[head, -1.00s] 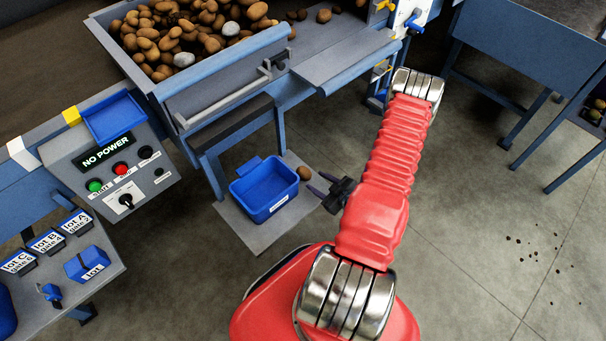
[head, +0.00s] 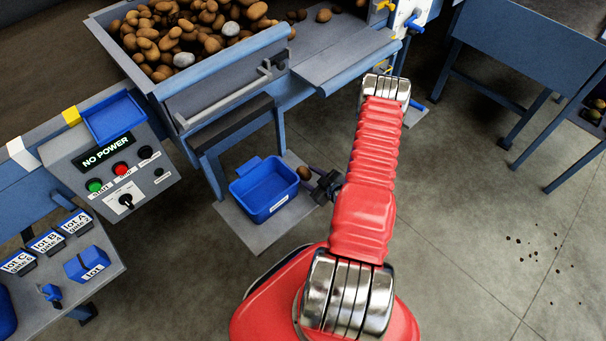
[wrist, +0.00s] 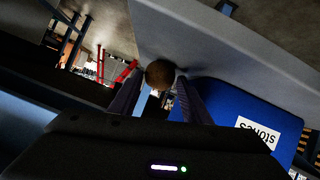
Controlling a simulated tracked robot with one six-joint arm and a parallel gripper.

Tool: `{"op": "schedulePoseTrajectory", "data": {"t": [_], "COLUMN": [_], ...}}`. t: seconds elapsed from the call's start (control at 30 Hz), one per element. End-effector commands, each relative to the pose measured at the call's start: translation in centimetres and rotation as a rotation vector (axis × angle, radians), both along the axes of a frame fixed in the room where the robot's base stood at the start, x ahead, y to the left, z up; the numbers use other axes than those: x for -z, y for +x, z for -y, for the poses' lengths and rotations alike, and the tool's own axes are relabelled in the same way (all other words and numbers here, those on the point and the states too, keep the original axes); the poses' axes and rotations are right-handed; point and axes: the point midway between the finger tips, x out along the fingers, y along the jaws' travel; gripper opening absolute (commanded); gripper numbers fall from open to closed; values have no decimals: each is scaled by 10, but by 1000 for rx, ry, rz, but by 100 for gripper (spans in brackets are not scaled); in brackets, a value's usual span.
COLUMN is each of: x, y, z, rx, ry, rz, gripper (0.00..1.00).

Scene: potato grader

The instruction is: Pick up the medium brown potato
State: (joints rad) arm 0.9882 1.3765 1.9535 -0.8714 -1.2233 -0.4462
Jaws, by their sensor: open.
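A brown potato (head: 304,172) sits on the low grey platform beside the blue bin, partly behind my gripper in the head view. In the wrist view the potato (wrist: 159,74) shows at the tips of the two fingers, with one finger on each side. My gripper (head: 313,180) is open, low and close to the potato in the head view; it also shows in the wrist view (wrist: 161,82). I cannot tell whether either finger touches the potato.
The blue bin (head: 250,204) is close on the left; its label reads "stones" in the wrist view (wrist: 232,112). The grey platform (head: 237,222) lies under it. A sorting hopper (head: 225,70) full of potatoes stands above. Open floor (head: 480,230) lies to the right.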

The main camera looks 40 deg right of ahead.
Motion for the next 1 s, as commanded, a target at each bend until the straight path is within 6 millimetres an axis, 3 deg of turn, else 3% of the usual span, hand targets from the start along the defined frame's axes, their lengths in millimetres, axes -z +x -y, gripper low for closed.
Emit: {"op": "schedulePoseTrajectory", "data": {"t": [0.17,0.7,1.0], "x": [7,7,7], "y": [13,13,13], "z": [0,1,1], "rx": [-1,1,2], "ry": [0,0,0], "rz": [0,0,-1], "gripper": [43,43,22]}}
